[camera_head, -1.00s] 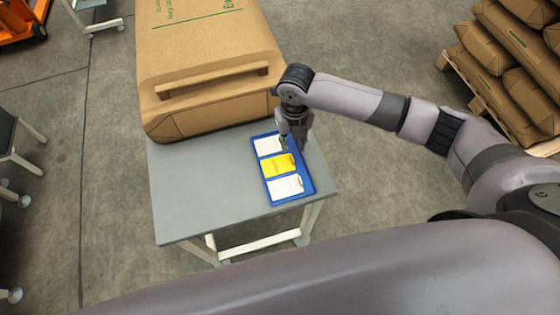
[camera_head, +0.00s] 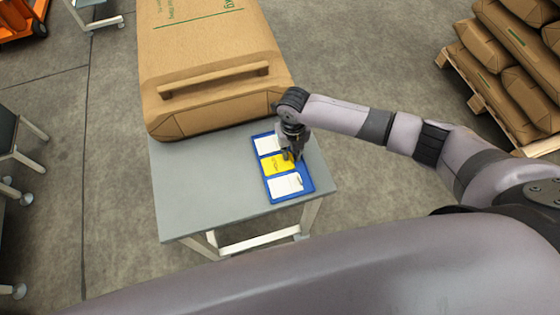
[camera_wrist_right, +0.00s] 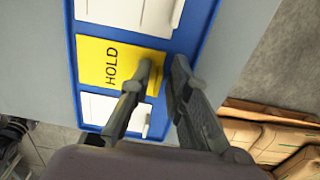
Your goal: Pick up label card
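The yellow label card (camera_head: 275,165), marked "HOLD", lies in the middle slot of a blue tray (camera_head: 309,185) on the grey table. It also shows in the right wrist view (camera_wrist_right: 97,62). A white card (camera_head: 267,145) lies in the far slot and another white card (camera_head: 283,186) in the near slot. My right gripper (camera_head: 291,157) is down at the right edge of the yellow card. In the right wrist view its fingers (camera_wrist_right: 162,66) are apart, with the card's edge between them. Whether they touch the card cannot be told. My left gripper is out of view.
A large brown paper bag (camera_head: 205,60) lies at the back of the grey table (camera_head: 200,190), close behind the tray. The table's left part is clear. A pallet stacked with brown bags (camera_head: 515,70) stands at the right. Another table leg (camera_head: 30,130) shows at the left.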

